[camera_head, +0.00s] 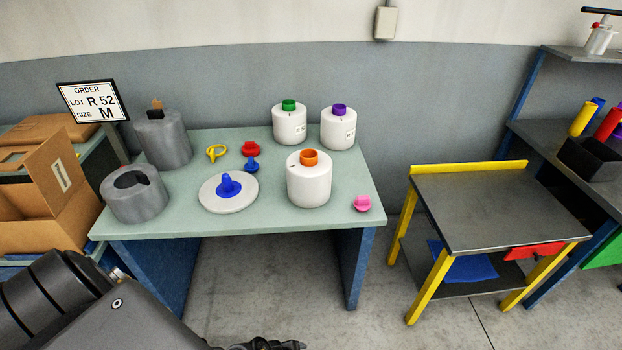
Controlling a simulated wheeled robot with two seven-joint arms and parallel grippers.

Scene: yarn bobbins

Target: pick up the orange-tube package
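The orange-tube package (309,188) is a white yarn bobbin with an orange tube end on top. It stands upright near the front right of the pale green table (270,228). My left arm comes in at the lower left, in front of the table. A dark part that looks like my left gripper (268,344) shows at the bottom edge, below and apart from the package. It is mostly cut off, so its fingers cannot be read. My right gripper is not in view.
White packages with green (290,125) and purple (338,130) tubes stand behind. A white disc (231,205) with a blue piece lies left, a pink piece (362,203) right. Grey containers (134,197) stand at the left. A yellow-legged cart (490,215) stands right of the table.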

